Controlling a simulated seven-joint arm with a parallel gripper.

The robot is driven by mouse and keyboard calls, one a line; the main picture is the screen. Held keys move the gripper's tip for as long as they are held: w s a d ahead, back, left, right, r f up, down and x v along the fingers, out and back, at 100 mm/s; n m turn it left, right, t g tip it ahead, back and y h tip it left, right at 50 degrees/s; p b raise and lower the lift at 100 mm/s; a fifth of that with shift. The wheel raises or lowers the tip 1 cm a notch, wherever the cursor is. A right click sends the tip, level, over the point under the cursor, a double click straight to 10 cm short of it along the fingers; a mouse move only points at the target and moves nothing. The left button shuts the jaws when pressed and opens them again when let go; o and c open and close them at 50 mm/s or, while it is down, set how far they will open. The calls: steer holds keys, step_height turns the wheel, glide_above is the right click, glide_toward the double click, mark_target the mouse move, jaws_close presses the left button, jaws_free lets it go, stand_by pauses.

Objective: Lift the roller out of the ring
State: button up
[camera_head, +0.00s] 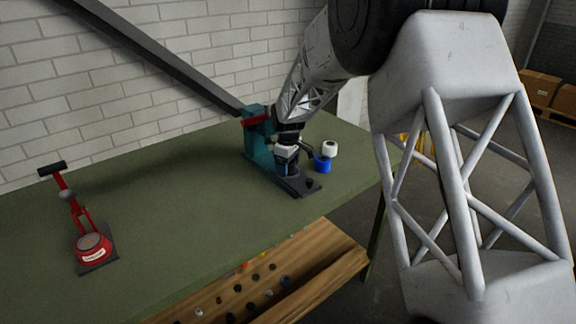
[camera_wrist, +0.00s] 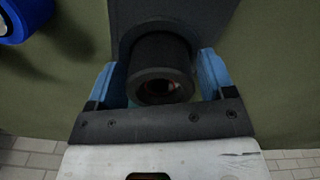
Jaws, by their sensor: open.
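A dark hollow cylinder (camera_wrist: 160,72), which looks like the roller, stands between my gripper's fingers in the wrist view. A dark rounded collar, perhaps the ring, shows behind it and blends into the dark plate (camera_wrist: 200,18); I cannot tell how deep the cylinder sits. My gripper (camera_wrist: 162,85) is open, with one blue finger on each side of the cylinder. Whether the fingers touch it is unclear. In the head view my gripper (camera_head: 286,168) points down over the dark base plate (camera_head: 296,184), and hides the cylinder.
A teal press with a red part (camera_head: 256,132) stands close behind my gripper. A blue cylinder (camera_head: 322,164) and a white roll (camera_head: 330,148) are just right of it. A red lever tool (camera_head: 88,245) stands far left on the green table (camera_head: 170,200). The middle is clear.

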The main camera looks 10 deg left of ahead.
stand_by(0.5)
steer(key=shift+r, duration=0.1)
steer(key=c, duration=0.7)
steer(key=shift+c, duration=0.2)
steer(key=shift+r, duration=0.15)
steer(key=shift+r, duration=3.35)
